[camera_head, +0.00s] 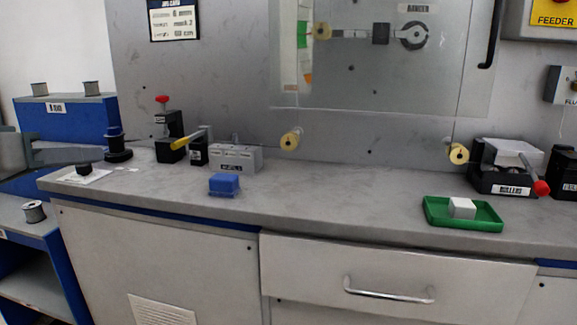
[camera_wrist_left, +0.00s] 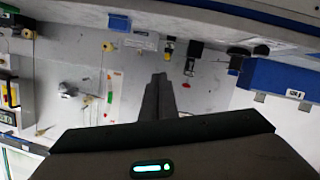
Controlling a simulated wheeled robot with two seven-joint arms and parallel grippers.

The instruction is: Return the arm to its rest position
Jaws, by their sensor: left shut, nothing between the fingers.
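My left gripper (camera_wrist_left: 159,78) shows in the left wrist view, its two dark fingers together with nothing between them. That view is upside down, and the fingers point toward the wall, apart from the things on the counter. I cannot make out the left gripper clearly in the head view. My right gripper is in neither view. A white block (camera_head: 461,207) lies in a green tray (camera_head: 436,214) at the right.
A grey labelled box (camera_head: 236,158), a yellow-handled tool (camera_head: 190,138) and a black press with a red knob (camera_head: 162,99) stand at the counter's left back. A rollers box (camera_head: 500,184) stands right. A blue rack (camera_head: 70,118) is beyond the left end. The counter's middle is clear.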

